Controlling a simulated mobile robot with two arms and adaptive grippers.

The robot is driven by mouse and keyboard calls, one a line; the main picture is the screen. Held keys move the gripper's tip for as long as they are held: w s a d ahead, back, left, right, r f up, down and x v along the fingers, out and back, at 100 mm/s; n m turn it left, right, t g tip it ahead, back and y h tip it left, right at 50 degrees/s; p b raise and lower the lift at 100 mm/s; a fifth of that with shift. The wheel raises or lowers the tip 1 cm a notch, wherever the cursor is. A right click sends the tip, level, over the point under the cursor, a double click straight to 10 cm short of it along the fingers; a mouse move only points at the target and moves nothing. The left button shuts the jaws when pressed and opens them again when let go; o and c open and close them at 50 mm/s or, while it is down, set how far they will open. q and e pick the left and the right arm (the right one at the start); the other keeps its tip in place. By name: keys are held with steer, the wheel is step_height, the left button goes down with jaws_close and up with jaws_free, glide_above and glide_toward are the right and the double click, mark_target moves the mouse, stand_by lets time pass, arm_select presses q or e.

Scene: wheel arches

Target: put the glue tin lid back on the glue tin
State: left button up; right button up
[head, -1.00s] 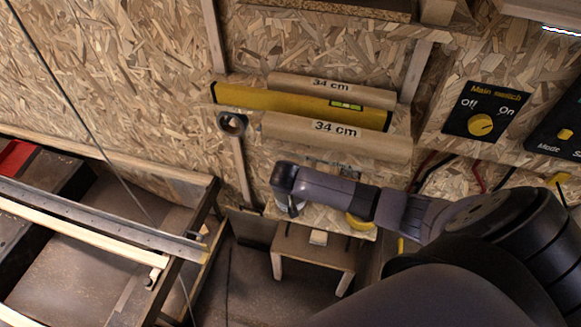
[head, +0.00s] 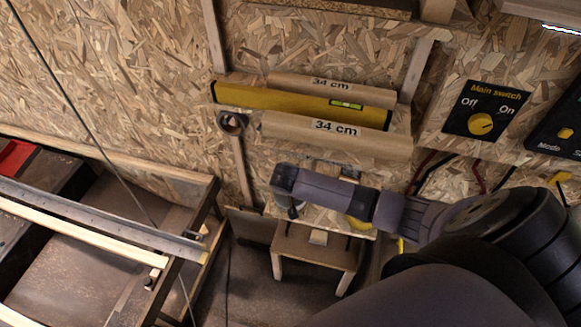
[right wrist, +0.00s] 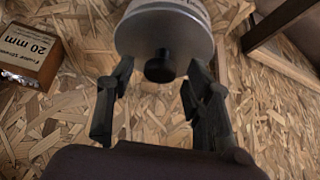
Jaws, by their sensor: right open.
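In the right wrist view a silver-grey round tin (right wrist: 165,32) shows at the top centre, with printed text on its side near the picture's top edge. A black knob (right wrist: 160,67) stands out from its near face, which looks like the glue tin lid seated on the tin; the seam cannot be made out. My right gripper (right wrist: 158,75) is open, its fingers apart on either side of the knob, with a gap on both sides. In the head view my right gripper (head: 291,208) is small and dark, pointing down above the low shelf; the tin cannot be made out there. My left gripper is out of view.
A cardboard screw box (right wrist: 30,55) marked 20 mm stands left in the wrist view. In the head view, a small wooden stool (head: 315,250) stands below. A yellow level (head: 290,100) and two 34 cm tubes (head: 335,137) are on the wall behind my arm.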

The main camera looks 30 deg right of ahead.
steer(key=shift+r, duration=0.25)
steer(key=v, duration=0.7)
steer(key=shift+r, duration=0.4)
steer(key=shift+a, duration=0.1)
